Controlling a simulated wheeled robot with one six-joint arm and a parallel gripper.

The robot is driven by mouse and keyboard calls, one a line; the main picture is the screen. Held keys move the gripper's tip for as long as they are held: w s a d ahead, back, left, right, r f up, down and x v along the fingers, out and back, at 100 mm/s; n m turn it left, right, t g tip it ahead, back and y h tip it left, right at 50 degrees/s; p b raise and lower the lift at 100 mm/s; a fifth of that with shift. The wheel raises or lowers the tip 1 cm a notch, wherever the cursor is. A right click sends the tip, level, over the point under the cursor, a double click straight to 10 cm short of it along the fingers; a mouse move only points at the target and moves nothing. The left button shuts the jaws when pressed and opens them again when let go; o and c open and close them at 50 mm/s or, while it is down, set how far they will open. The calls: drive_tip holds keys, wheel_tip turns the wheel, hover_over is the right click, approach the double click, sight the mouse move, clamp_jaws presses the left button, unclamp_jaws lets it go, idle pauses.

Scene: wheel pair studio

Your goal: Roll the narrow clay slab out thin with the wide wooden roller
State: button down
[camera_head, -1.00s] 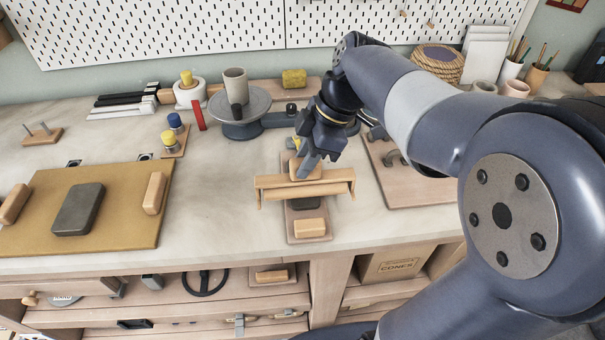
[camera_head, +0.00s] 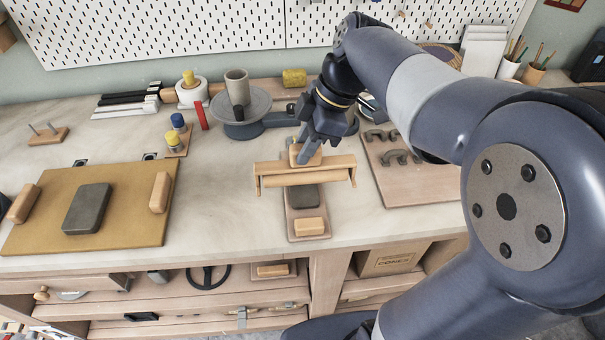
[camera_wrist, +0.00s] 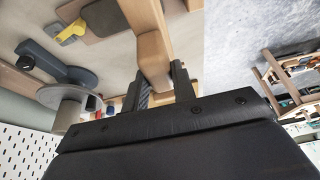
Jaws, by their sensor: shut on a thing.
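The wide wooden roller (camera_head: 275,182) lies crosswise over a narrow wooden board (camera_head: 294,221). Its ends stick out past both sides of the board. The narrow dark grey clay slab (camera_head: 304,197) lies lengthwise on that board; its near part shows in front of the roller, and its far part is hidden. My gripper (camera_head: 308,158) is shut on the roller's wooden handle from above. In the wrist view the fingers sit on both sides of the pale wooden handle (camera_wrist: 154,75). I cannot tell whether the roller touches the clay.
A wooden block (camera_head: 310,227) sits at the board's near end. At left, a wider board (camera_head: 125,232) bears a thicker grey slab (camera_head: 87,208) between wooden blocks. A turntable (camera_head: 257,104) with a cup stands behind. A board with dark curved pieces (camera_head: 400,158) lies at right.

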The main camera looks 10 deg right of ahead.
sight(305, 168)
idle(0.4)
drive_tip(key=shift+f+b, duration=1.85)
drive_tip(key=shift+f, duration=0.35)
drive_tip(key=shift+f, duration=0.25)
drive_tip(key=shift+f+b, duration=0.55)
drive_tip(key=shift+b, duration=0.1)
drive_tip(key=shift+f, duration=0.15)
drive_tip(key=shift+w+p, duration=0.6)
drive_tip(key=shift+w, duration=1.65)
